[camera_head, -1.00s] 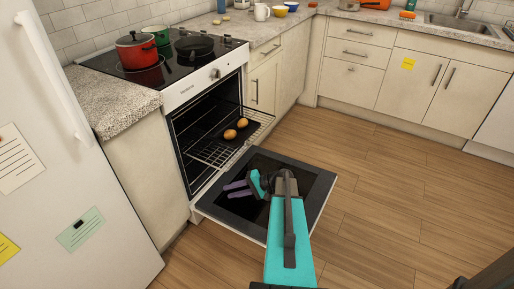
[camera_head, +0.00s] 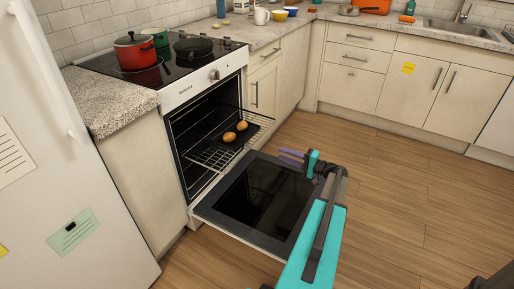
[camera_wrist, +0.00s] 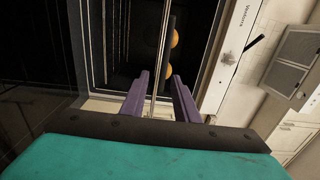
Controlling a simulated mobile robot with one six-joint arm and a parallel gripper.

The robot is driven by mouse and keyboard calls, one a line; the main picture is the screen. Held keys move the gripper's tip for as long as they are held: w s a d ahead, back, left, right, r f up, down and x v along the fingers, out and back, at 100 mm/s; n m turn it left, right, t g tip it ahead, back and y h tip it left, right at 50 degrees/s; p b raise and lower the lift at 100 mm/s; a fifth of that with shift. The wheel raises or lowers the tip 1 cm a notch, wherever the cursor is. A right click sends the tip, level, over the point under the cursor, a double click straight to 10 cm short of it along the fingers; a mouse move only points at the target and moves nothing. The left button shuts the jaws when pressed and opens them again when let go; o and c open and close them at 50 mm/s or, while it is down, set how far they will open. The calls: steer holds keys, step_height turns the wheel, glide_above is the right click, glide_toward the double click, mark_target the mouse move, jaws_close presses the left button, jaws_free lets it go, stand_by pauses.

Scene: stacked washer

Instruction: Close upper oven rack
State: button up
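The upper oven rack (camera_head: 208,156) is a wire rack pulled partly out of the open oven (camera_head: 200,120). A dark tray on it holds two potatoes (camera_head: 235,131). My gripper (camera_head: 281,154) has purple fingers and is above the lowered oven door, to the right of the rack's front edge. The fingers point toward the oven. In the wrist view, my gripper (camera_wrist: 160,76) is open and empty, with the rack's thin front bars (camera_wrist: 160,45) seen lengthwise between the fingers. The fingers look apart from the rack, though contact is hard to judge.
The oven door (camera_head: 255,196) is folded down below my gripper. A white fridge (camera_head: 60,180) stands at the left, and cabinets (camera_head: 355,65) line the back. A red pot (camera_head: 134,50) stands on the cooktop. The wooden floor at the right is clear.

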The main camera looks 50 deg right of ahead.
steer(key=shift+w, duration=0.1)
steer(key=x, duration=1.3)
steer(key=shift+w+b, duration=0.35)
steer(key=shift+a, duration=0.1)
